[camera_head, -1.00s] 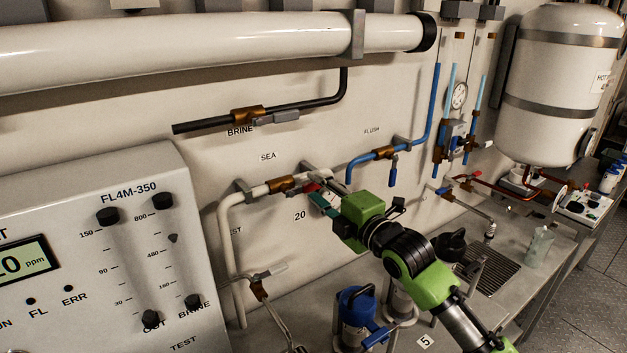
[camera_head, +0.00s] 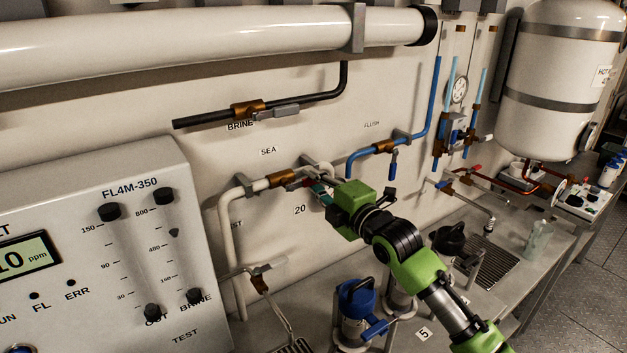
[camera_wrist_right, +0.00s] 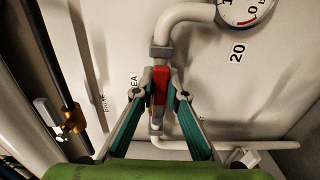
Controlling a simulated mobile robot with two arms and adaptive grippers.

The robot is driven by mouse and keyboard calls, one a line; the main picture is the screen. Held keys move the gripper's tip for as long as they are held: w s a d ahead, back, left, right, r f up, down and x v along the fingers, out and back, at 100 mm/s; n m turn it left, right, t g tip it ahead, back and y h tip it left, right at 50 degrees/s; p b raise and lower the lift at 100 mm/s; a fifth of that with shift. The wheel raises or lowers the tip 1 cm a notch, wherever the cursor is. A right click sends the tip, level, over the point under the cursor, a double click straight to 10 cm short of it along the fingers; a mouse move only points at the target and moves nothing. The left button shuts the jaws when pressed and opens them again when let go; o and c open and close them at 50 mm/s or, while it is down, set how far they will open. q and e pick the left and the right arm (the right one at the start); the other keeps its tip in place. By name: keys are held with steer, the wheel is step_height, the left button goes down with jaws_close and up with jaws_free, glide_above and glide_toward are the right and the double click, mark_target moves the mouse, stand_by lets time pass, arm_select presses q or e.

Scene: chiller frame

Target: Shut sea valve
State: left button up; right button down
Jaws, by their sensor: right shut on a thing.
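The sea valve (camera_head: 282,178) is a brass body on the white pipe under the SEA label (camera_head: 268,151) in the head view. Its red handle (camera_head: 308,183) points right, roughly along the pipe, partly hidden by my gripper. My right gripper (camera_head: 316,190), with green fingers, is at the handle and shut on it. In the right wrist view the red handle (camera_wrist_right: 160,88) lies between the two fingertips of my right gripper (camera_wrist_right: 161,95). The brass body is hard to make out there. My left gripper is not in view.
The brine valve (camera_head: 247,110) on the dark pipe is above left, and the flush valve (camera_head: 384,147) on the blue pipe is to the right. A grey meter panel (camera_head: 150,260) stands at left. A blue-topped canister (camera_head: 357,297) stands on the bench below my arm.

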steer(key=shift+f, duration=0.15)
steer(key=shift+f+m, duration=0.65)
steer(key=shift+m, duration=0.55)
steer(key=s+a+f+m+p, duration=0.3)
steer(key=a+f+m, duration=0.1)
steer(key=m, duration=1.2)
steer(key=shift+s+a+f, duration=0.25)
steer(key=shift+a, duration=0.35)
steer(key=shift+a+f, duration=0.1)
steer(key=c, duration=2.1)
jaws_free()
steer(key=shift+c, duration=0.2)
steer(key=shift+o, duration=0.8)
steer(key=shift+s+a, duration=0.1)
